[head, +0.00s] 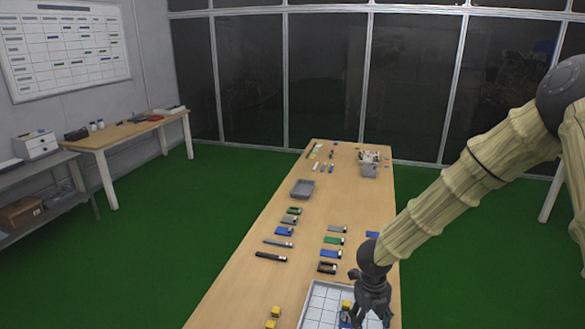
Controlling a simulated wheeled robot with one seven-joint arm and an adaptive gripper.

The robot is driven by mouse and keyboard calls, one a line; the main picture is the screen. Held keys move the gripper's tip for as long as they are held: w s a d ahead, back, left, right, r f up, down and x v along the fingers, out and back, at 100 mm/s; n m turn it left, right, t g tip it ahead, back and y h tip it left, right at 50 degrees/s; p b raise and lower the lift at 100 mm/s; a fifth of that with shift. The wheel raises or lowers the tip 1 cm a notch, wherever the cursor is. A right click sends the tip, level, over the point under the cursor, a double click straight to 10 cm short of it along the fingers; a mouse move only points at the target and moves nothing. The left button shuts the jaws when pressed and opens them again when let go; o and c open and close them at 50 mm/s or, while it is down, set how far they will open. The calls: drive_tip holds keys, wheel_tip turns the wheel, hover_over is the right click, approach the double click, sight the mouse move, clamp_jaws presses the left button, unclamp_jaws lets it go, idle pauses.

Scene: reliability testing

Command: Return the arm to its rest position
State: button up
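My arm, in a tan ribbed sleeve, reaches from the right edge down to the front of the long wooden table (238,290). My dark gripper (369,318) points down over the right part of a white gridded tray (318,301) at the bottom of the view. Its fingers look spread apart. A yellow cube (347,305) and a small blue piece (345,319) are in the tray just left of the fingers. The gripper partly hides the tray, and whether it touches anything there is unclear.
Two yellow cubes (273,317) lie left of the tray. Rows of small coloured devices (333,241) cover the middle of the table. A grey bin (302,189) and a filled container (369,168) stand farther back. Green floor (200,235) is open to the left.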

drive_tip(key=s+d+f+n+t+h, duration=0.1)
drive_tip(key=s+d+f+n+h, duration=0.35)
drive_tip(key=s+f+n, duration=1.25)
drive_tip(key=s+a+f+n+y, duration=0.1)
drive_tip(key=s+f+n+y, duration=0.15)
drive_tip(key=s+n, duration=0.6)
drive_tip(key=s+a+f+n+y, duration=0.2)
drive_tip(key=s+n+y, duration=0.1)
drive_tip(key=s+n, duration=0.55)
wheel_tip(320, 180, down, 9)
drive_tip(key=m+b, duration=0.1)
drive_tip(key=b, duration=0.9)
drive_tip(key=shift+s+d+f+g, duration=0.2)
drive_tip(key=shift+s+g, duration=0.1)
drive_tip(key=shift+g, duration=0.1)
